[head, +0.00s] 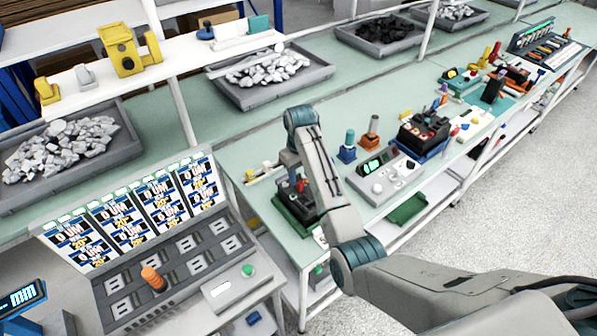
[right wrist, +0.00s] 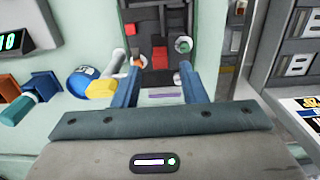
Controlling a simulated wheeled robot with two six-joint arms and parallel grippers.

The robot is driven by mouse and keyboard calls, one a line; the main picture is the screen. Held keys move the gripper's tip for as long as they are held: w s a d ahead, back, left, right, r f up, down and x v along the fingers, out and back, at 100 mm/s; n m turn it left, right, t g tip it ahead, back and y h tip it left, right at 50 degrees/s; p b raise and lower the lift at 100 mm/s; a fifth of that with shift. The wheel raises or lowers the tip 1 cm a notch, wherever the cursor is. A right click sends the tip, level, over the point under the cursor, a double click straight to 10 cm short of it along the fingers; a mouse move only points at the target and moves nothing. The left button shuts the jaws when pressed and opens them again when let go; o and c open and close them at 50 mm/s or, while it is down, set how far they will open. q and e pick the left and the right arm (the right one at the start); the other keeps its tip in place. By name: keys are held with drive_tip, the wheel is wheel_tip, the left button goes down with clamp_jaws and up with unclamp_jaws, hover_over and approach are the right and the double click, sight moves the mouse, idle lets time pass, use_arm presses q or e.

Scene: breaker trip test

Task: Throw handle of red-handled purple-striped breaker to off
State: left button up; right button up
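A dark breaker (head: 284,190) on a green base stands at the near end of the green bench in the head view, partly hidden by my right arm. In the right wrist view the dark breaker body (right wrist: 148,22) shows a red block (right wrist: 160,57), which looks like its handle. A pale strip with a purple stripe (right wrist: 168,94) lies between my fingers. My right gripper (right wrist: 160,68) is open, its two blue fingers apart on either side of the red block's lower end. Whether they touch anything is unclear. My left gripper is not in view.
A second dark unit with red parts (head: 424,132) stands on a blue base farther right. A grey meter box (head: 386,177), a blue cylinder (head: 347,148) and an orange one (head: 371,134) stand between. A panel with numbered displays (head: 135,220) is at left.

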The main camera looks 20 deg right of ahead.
drive_tip(key=shift+f, duration=0.8)
drive_tip(key=shift+s, duration=0.2)
drive_tip(key=shift+c, duration=0.5)
clamp_jaws()
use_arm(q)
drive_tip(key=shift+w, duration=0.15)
use_arm(e)
drive_tip(key=shift+s+d+f+t+y, duration=0.1)
drive_tip(key=shift+s+d+t+y, duration=0.1)
drive_tip(key=shift+s+t, duration=0.35)
drive_tip(key=shift+s+d+f+t+y, duration=0.1)
drive_tip(key=shift+s+d+t+y, duration=0.15)
drive_tip(key=shift+t, duration=0.4)
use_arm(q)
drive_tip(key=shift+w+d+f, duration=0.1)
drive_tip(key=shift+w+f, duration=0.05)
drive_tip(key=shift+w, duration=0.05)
use_arm(e)
drive_tip(key=shift+s+d+f+t+y, duration=0.15)
drive_tip(key=shift+s+t+y, duration=0.15)
drive_tip(key=shift+s+t, duration=0.35)
drive_tip(key=shift+s+d+f+t+y, duration=0.15)
drive_tip(key=shift+s+t+y, duration=0.15)
drive_tip(key=shift+t, duration=0.65)
